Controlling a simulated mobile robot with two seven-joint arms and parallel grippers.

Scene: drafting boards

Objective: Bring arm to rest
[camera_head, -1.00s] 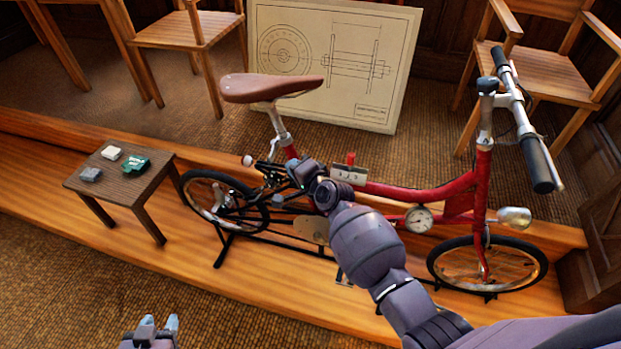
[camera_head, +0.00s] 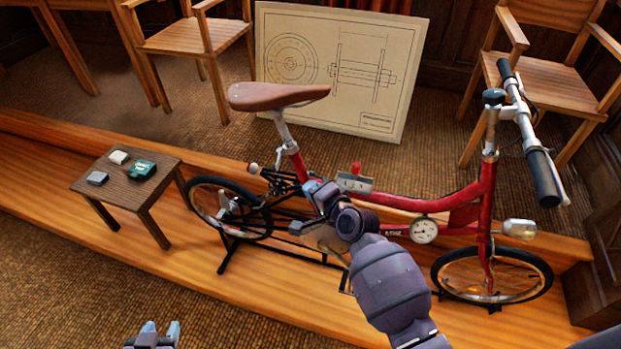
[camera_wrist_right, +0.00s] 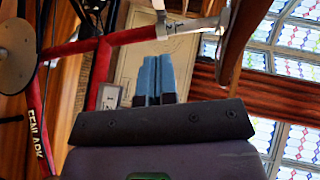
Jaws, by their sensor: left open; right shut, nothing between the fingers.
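My right arm (camera_head: 390,285) reaches in from the lower right of the head view. Its gripper (camera_head: 312,188) is in front of the red bicycle (camera_head: 400,203), near the frame below the saddle (camera_head: 278,96). In the right wrist view my right gripper's two blue fingers (camera_wrist_right: 158,80) are together with nothing between them. The red frame (camera_wrist_right: 100,75) and a white post show close around them there. I cannot tell whether they touch the bicycle. My left gripper (camera_head: 159,330) is open and empty at the bottom edge of the head view, over the carpet.
A small wooden table (camera_head: 135,185) with a few small items stands left of the bicycle on the wooden step (camera_head: 190,270). A drawing board (camera_head: 405,55) and wooden chairs (camera_head: 545,75) stand behind. Carpet at lower left is clear.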

